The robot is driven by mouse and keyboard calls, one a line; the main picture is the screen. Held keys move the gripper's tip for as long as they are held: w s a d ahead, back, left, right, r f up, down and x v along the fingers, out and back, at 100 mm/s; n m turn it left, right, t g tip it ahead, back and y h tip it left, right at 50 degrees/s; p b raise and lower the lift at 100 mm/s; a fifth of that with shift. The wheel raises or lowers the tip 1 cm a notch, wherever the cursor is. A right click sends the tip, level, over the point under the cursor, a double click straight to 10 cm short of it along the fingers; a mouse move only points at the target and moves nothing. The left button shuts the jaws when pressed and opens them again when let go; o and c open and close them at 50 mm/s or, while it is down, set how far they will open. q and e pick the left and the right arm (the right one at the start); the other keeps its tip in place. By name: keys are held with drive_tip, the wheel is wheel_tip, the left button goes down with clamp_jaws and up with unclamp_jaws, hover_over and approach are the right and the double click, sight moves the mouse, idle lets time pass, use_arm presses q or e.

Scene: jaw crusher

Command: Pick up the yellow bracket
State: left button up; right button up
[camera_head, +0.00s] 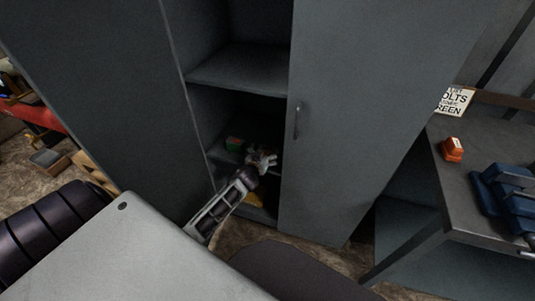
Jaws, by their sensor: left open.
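A yellow object, likely the yellow bracket (254,199), lies low inside the grey cabinet (240,68), in the shadow of the lower compartment. My left arm covers part of it, so its full shape is hidden. My left gripper (263,160) reaches into the cabinet opening, above the yellow object in the picture. It is open, and I see nothing held in it. Whether it touches anything around it is too small and dark to tell. My right gripper is not in view.
A closed cabinet door (345,110) borders the opening on the right. A workbench (450,190) at right carries an orange object (452,149) and a blue vise-like tool (505,190).

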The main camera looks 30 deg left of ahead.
sight(267, 148)
use_arm(q)
drive_tip(key=shift+x, duration=0.85)
drive_tip(key=shift+w+a+f, duration=0.15)
drive_tip(key=shift+w+f, duration=0.05)
drive_tip(key=shift+w, duration=0.3)
drive_tip(key=shift+w+a, duration=0.1)
drive_tip(key=shift+w, duration=0.2)
drive_tip(key=shift+c, duration=1.3)
drive_tip(key=c, duration=0.5)
drive_tip(key=shift+c, duration=1.1)
drive_tip(key=c, duration=0.5)
drive_tip(key=shift+c, duration=0.6)
drive_tip(key=shift+r, duration=1.45)
drive_tip(key=shift+r+p, duration=1.05)
drive_tip(key=shift+r, duration=2.55)
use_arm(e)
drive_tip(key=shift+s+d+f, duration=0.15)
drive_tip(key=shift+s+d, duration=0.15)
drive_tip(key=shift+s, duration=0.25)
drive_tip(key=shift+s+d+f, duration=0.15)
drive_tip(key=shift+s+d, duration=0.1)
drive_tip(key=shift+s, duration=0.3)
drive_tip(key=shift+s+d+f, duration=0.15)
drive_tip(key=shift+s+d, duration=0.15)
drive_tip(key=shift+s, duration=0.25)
